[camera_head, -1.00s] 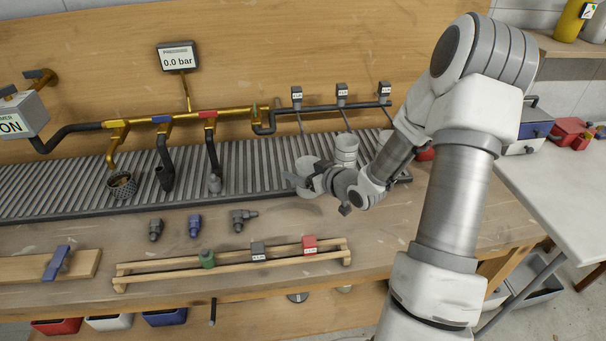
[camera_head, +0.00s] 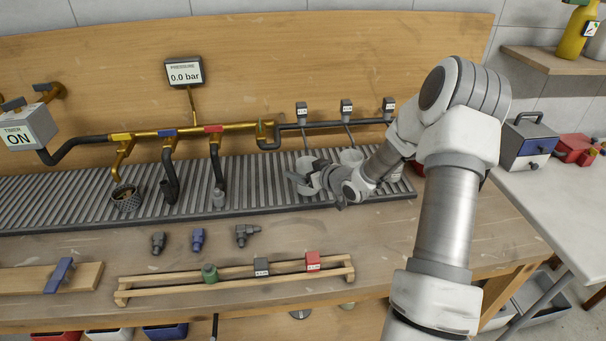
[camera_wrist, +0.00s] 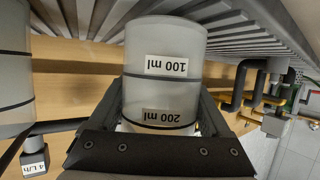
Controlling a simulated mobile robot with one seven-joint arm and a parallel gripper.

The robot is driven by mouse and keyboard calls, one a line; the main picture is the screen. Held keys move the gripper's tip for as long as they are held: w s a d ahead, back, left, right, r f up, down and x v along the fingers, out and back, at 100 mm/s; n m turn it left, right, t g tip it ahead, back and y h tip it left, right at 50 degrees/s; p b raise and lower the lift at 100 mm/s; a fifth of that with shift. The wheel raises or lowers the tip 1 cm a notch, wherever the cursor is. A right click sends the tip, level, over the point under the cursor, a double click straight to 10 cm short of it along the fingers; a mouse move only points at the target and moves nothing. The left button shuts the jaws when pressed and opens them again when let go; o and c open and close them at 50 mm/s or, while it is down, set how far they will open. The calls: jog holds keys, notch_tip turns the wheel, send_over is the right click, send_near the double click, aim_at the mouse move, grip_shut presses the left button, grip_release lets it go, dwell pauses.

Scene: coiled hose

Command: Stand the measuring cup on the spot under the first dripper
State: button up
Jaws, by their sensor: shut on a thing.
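My gripper (camera_head: 301,176) is shut on the measuring cup (camera_head: 305,162), a pale, cloudy cylinder. In the wrist view the cup (camera_wrist: 165,50) sits between my fingers, with "100 ml" and "200 ml" labels that read upside down. The cup is upright over the slatted grate (camera_head: 255,185); I cannot tell whether its base touches the slats. The first dripper (camera_head: 302,112), the leftmost grey labelled block on the dark pipe, is above and behind the cup. The spot under it is hidden by the cup and gripper.
A second similar cup (camera_head: 351,157) stands close to the right, under the middle dripper (camera_head: 347,108). My arm partly covers the area under the right dripper (camera_head: 389,104). Dark hanging outlets (camera_head: 217,165) are to the left. Grate between them and my gripper is clear.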

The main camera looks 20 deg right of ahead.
jog(key=shift+w+d+f, duration=0.1)
jog(key=shift+w+d, duration=0.05)
jog(key=shift+w, duration=0.6)
jog(key=shift+w+d, duration=0.1)
jog(key=shift+w, duration=0.6)
jog(key=shift+f, duration=0.2)
jog(key=o, duration=1.2)
jog(key=shift+c, duration=0.2)
jog(key=shift+v, duration=3)
